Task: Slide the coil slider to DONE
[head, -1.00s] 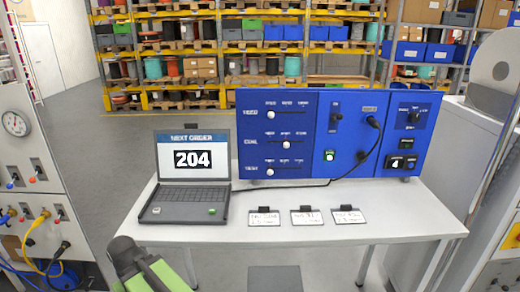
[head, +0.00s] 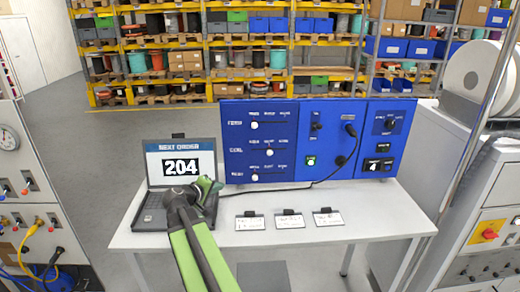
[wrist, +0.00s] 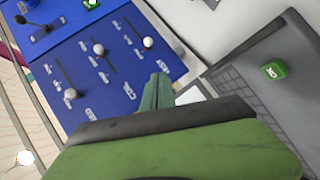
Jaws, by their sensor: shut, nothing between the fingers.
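The coil slider (head: 270,153) is a white round knob on the middle of three slots on the blue panel (head: 234,170). It stands about midway along its slot; the small labels above it are too blurred to read surely. In the wrist view the middle knob (wrist: 98,49) shows on the tilted panel. My gripper (head: 207,186) is shut and empty, in front of the laptop and left of the panel. In the wrist view its fingertips (wrist: 158,88) appear near the panel's edge, apart from every knob.
An upper slider knob (head: 254,125) and a lower one (head: 255,178) flank the middle slot. The laptop (head: 150,212) shows 204. Several cards, one of them a white card (head: 250,222), lie on the table (head: 330,240). A black cable (head: 352,140) hangs on the panel's right part.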

